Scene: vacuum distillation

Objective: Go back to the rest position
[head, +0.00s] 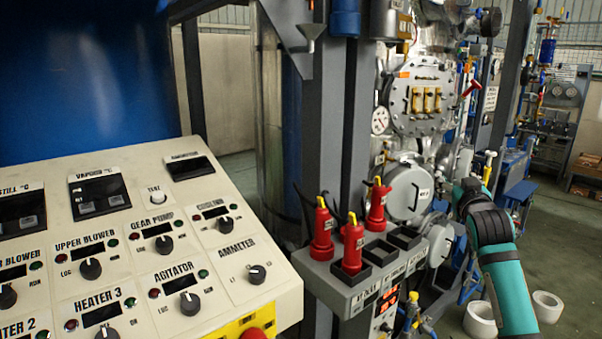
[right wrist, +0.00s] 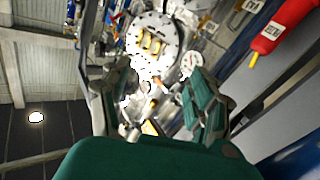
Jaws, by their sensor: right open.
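My right arm comes in at the lower right of the head view, and its gripper (head: 466,190) is raised in front of the steel vessel, to the right of the tool holder. In the right wrist view the two green-padded fingers of the right gripper (right wrist: 158,80) stand apart with nothing between them. Beyond them is the round flange (right wrist: 152,40) of the vessel. My left gripper is in neither view.
A grey holder (head: 345,298) carries three red yellow-tipped devices, one of them here (head: 322,230), plus empty slots. One red device (right wrist: 285,25) shows at the wrist view's upper right. A control panel (head: 130,245) fills the lower left. Open floor (head: 565,235) lies at right.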

